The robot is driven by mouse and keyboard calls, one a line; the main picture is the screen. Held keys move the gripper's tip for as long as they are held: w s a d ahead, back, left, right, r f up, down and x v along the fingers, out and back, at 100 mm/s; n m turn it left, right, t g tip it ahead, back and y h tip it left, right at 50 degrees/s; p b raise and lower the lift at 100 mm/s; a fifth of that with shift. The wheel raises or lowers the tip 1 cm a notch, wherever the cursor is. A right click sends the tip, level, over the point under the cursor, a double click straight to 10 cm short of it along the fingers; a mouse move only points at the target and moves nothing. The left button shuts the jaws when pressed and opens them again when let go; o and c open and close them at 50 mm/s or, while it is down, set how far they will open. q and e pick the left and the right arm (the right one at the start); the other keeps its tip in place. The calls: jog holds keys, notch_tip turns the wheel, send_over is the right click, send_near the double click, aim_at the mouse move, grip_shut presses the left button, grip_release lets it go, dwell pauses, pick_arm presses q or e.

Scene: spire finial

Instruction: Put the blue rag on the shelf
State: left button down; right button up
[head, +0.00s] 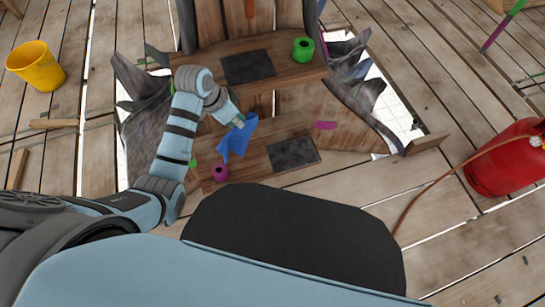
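The blue rag (237,140) hangs in folds at my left gripper (239,122), above the left part of the lower wooden shelf. The gripper appears shut on the rag's upper part; its fingertips are small and partly hidden by the cloth. I cannot tell whether the rag's lower end touches the shelf. The lower shelf (251,167) has a dark square patch (292,153) right of the rag. An upper shelf (285,75) behind has another dark patch (247,67). My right gripper is not in view.
A green roll (302,50) stands on the upper shelf and a purple roll (220,172) on the lower one. Jagged grey pieces (365,92) flank the shelves. A yellow bucket (36,66) is at left, a red tank (503,160) with a hose at right.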

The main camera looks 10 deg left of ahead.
pick_arm(q)
jog(key=f+b, duration=0.3)
jog(key=f, duration=0.3)
jog(key=f+b, duration=0.3)
jog(key=f, duration=0.3)
jog(key=d+f+b, duration=0.1)
jog(key=f+b, duration=0.1)
jog(key=f, duration=0.5)
jog(key=shift+s+f+b, duration=0.1)
jog(key=shift+s+b, duration=0.2)
jog(key=shift+b, duration=0.1)
jog(key=shift+a+f, duration=0.1)
jog(key=shift+f, duration=0.3)
jog(key=c, duration=1.2)
grip_release()
jog(key=shift+o, duration=0.2)
